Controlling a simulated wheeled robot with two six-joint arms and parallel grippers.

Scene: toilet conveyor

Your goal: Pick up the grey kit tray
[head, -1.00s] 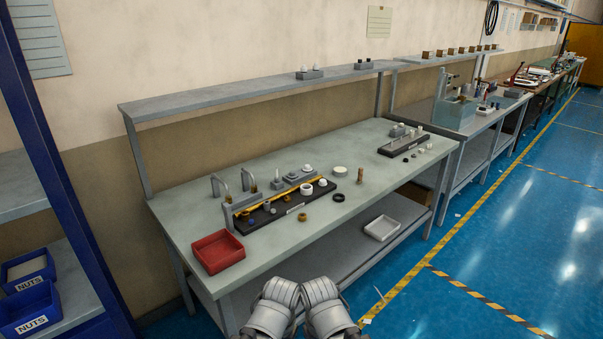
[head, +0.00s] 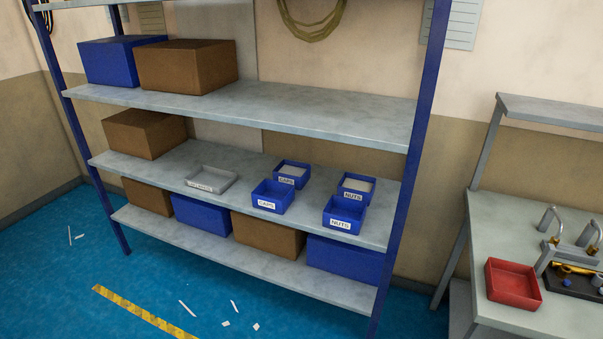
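The grey kit tray (head: 212,180) is shallow and light grey, with a small label on its front. It lies flat on the middle shelf (head: 240,212) of the blue-posted rack, left of the blue bins. It looks empty. Neither of my grippers shows in the head view now, so nothing is seen touching the tray.
Blue CAPS bins (head: 272,197) and NUTS bins (head: 344,213) stand right of the tray. A brown box (head: 143,134) sits behind it to the left. The shelf above (head: 270,110) overhangs. A workbench with a red tray (head: 512,284) is at right. Blue floor in front has small scraps.

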